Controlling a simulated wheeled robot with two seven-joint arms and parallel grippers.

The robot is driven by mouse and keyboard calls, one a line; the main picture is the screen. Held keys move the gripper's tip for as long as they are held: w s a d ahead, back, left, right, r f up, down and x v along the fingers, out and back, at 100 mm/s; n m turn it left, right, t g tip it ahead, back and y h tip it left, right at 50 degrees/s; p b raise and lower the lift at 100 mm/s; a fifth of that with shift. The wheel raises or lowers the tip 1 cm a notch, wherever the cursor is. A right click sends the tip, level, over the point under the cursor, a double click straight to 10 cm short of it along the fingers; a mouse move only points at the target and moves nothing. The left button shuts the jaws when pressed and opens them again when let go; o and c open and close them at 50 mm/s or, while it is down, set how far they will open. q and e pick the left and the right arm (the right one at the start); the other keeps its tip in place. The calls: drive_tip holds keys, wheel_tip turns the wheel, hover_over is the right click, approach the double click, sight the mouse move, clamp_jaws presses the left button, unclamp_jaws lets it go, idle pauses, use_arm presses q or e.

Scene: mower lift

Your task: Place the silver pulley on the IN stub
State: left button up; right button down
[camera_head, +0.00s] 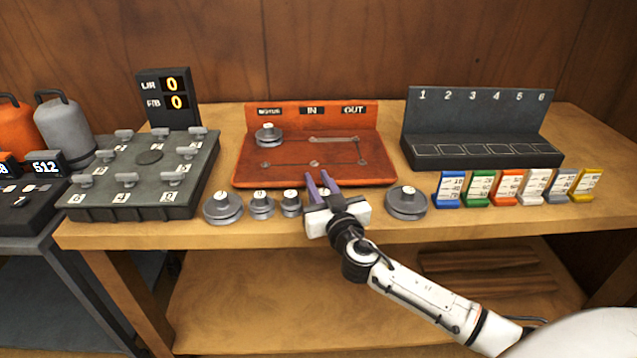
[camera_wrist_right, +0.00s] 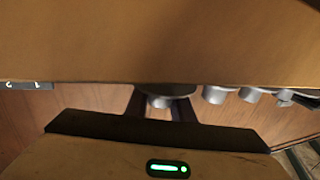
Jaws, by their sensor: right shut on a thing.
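My right gripper (camera_head: 322,186) is at the front edge of the bench, its purple fingers shut on a silver pulley (camera_head: 325,194). In the right wrist view the held pulley (camera_wrist_right: 165,92) shows between the dark fingers; I cannot tell whether it touches the bench. The orange-red board (camera_head: 250,174) stands behind the gripper, with MOTOR, IN and OUT labels. A pulley (camera_head: 268,133) sits below MOTOR. Below the IN label (camera_head: 311,110) is the left end of a thin grey bar (camera_head: 333,139); the stub itself is too small to make out. My left gripper is not in view.
Silver pulleys (camera_head: 222,208) stand along the front edge left of the gripper, and a larger one (camera_head: 406,203) stands to its right. A dark keyed panel (camera_head: 140,196) is at left. A black numbered rack (camera_head: 478,110) and several coloured tags (camera_head: 477,190) are at right.

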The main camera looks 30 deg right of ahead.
drive_tip(key=shift+f+b, duration=0.25)
drive_tip(key=shift+b, duration=0.1)
drive_tip(key=c, duration=1.5)
unclamp_jaws()
drive_tip(key=shift+r, duration=0.1)
drive_tip(key=shift+c, duration=0.2)
